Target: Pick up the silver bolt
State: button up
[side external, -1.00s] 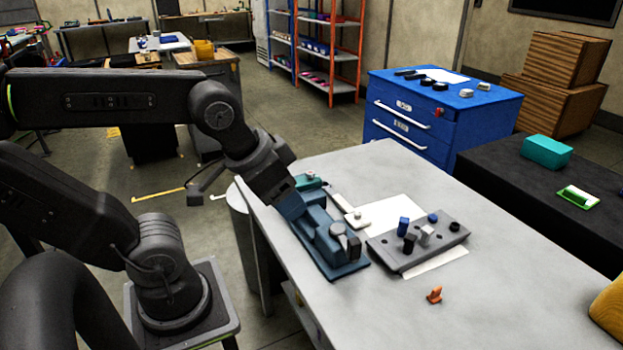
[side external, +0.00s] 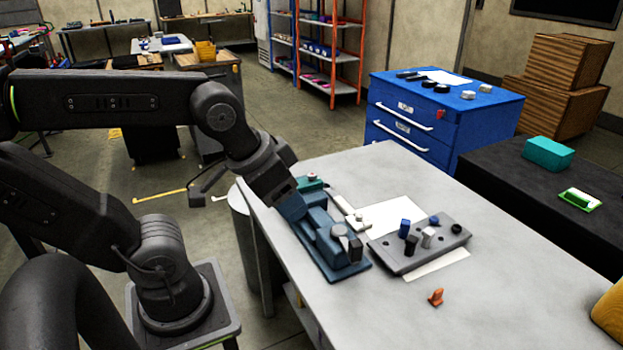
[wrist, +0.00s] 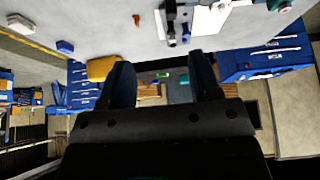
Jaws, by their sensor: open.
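A light silver-grey bolt (side external: 428,238) stands upright on the grey fixture block (side external: 389,266), beside a black bolt (side external: 411,244) and a blue bolt (side external: 404,228). It looks like the silver bolt, but it is small. My gripper (wrist: 161,70) is open, with nothing between its two dark fingers in the wrist view. In the side view it is at the end of my arm by the left end of the blue vise-like jig (side external: 345,271), well left of the bolt. Its fingertips are hard to make out there. The block shows partly at the wrist view's top edge.
A small light part (side external: 357,219) lies between jig and block. An orange clip (side external: 437,297) lies in front, and a yellow object (side external: 609,318) is at the right edge. White paper (side external: 440,266) lies partly under the block. The table's right side is mostly clear.

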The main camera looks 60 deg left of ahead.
jog(key=n+g+y, duration=0.2)
jog(key=n+g, duration=0.4)
jog(key=n, duration=1.2)
send_over(312, 174)
jog(key=f, duration=1.2)
jog(key=shift+s+d+f, duration=0.3)
jog(key=shift+d+f, duration=0.05)
jog(key=shift+f, duration=0.05)
jog(key=shift+w+a+f, duration=0.15)
jog(key=shift+f, duration=1.3)
jog(key=shift+w+a+f, duration=0.1)
jog(key=shift+a+f, duration=0.05)
jog(key=shift+f, duration=1.3)
jog(key=shift+c, duration=0.2)
jog(key=c, duration=1)
